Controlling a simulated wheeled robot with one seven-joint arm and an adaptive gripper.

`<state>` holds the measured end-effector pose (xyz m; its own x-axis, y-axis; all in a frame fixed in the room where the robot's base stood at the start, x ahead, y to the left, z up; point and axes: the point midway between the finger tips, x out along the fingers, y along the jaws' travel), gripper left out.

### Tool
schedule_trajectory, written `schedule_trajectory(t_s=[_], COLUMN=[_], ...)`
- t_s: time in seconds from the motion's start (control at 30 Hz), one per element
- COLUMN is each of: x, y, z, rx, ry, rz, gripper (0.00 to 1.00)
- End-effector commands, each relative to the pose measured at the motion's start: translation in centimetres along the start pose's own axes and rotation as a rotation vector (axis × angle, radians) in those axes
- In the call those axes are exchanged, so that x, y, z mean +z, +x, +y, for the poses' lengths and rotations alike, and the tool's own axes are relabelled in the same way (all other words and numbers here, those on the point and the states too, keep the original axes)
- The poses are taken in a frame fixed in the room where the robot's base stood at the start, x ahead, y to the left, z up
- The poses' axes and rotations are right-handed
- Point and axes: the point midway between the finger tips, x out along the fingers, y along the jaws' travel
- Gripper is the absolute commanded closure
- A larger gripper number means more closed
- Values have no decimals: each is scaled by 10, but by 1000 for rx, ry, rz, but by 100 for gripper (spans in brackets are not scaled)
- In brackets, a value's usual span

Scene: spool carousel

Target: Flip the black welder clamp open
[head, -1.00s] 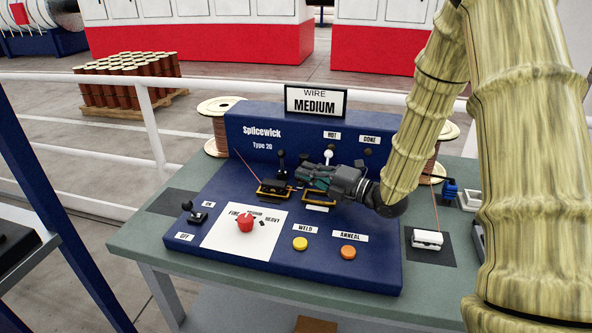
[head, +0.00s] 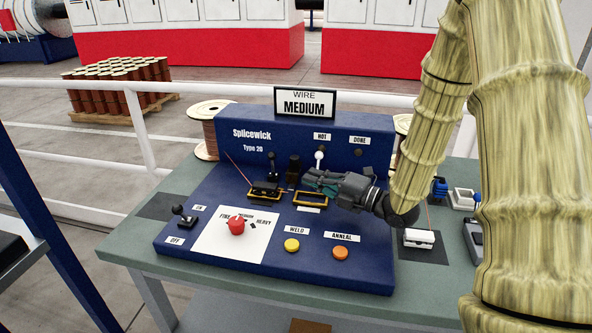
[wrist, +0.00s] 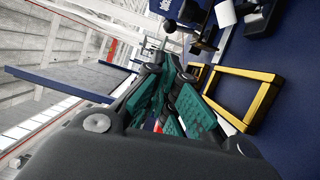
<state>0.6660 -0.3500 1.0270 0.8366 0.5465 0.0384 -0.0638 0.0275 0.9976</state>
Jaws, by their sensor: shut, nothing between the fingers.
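The welder (head: 181,230) is a dark blue console with two yellow frames. The left frame (head: 262,199) has a black clamp block (head: 265,187) lying across it. A black-knobbed lever (head: 272,163) stands upright behind it. A black block (head: 293,166) stands upright between and behind the frames; I cannot tell which frame it belongs to. The right frame (head: 311,206) is empty, and it shows large in the wrist view (wrist: 258,77). My gripper (head: 308,180) is shut and empty just above and behind the right frame. In the wrist view its teal fingers hide part of the area beyond.
A white-knobbed lever (head: 320,157) stands close behind my fingers. A red selector knob (head: 236,226), a yellow button (head: 291,245) and an orange button (head: 340,253) are in front. A white block (head: 419,237) lies to the right on the green table (head: 160,262).

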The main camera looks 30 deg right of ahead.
Motion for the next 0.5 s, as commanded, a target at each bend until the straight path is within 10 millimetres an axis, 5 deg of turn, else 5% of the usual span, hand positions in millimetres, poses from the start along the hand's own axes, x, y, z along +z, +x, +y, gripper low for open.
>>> schedule_trajectory(t_s=[0.5], x=[-44], y=[12], z=[8], rx=[-5], ry=[52], rz=[-360], gripper=[100])
